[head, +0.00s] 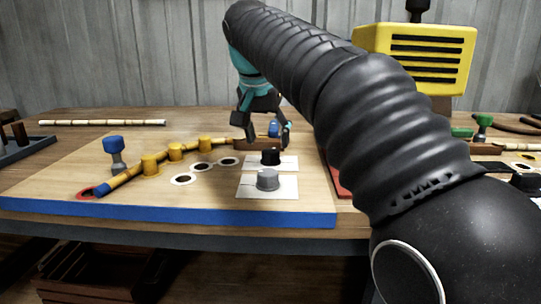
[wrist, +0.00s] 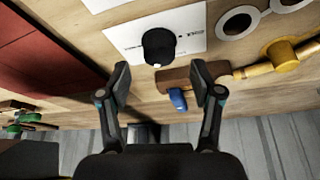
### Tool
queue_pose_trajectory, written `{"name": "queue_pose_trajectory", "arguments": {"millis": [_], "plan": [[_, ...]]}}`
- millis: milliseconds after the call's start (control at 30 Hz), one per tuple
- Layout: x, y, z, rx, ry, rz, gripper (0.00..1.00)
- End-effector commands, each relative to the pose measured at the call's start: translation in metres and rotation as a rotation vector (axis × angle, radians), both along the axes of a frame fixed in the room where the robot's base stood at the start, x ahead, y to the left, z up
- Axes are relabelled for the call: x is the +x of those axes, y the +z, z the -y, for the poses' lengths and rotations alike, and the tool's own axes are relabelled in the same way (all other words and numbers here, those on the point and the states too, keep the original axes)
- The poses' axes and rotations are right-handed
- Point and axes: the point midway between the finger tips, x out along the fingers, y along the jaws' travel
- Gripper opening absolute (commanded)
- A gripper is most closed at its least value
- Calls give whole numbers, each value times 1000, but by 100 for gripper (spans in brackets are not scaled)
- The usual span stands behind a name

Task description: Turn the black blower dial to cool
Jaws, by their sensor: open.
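The black blower dial (head: 270,157) sits upright on a white label plate on the wooden board. In the wrist view the same black dial (wrist: 159,46) lies just beyond and between my two fingertips, with small print to its right that I cannot read. My gripper (head: 267,138) is open and empty above the board, behind the dial in the head view. The wrist view also shows my gripper (wrist: 160,72) with its fingers spread wide and apart from the dial. A grey dial (head: 267,180) on its own white plate (head: 252,193) stands in front of the black one.
A brown block (wrist: 182,77) with a blue-tipped part (wrist: 178,99) lies close to my fingertips. The rattan pole (head: 124,179) runs past several yellow pegs, with a blue-topped clamp (head: 114,148) at left. A yellow slotted machine (head: 418,55) stands back right. The board's front is clear.

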Motion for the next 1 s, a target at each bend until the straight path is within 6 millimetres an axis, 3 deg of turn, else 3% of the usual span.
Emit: {"name": "queue_pose_trajectory", "arguments": {"millis": [100,300,667,733,933,1000], "plan": [[7,-20,4,-1,-3,-1,65],[15,-37,7,-1,-3,-1,65],[17,-41,7,0,-2,0,65],[17,-41,7,0,-2,0,55],[17,-41,7,0,-2,0,5],[17,-41,7,0,-2,0,5]]}}
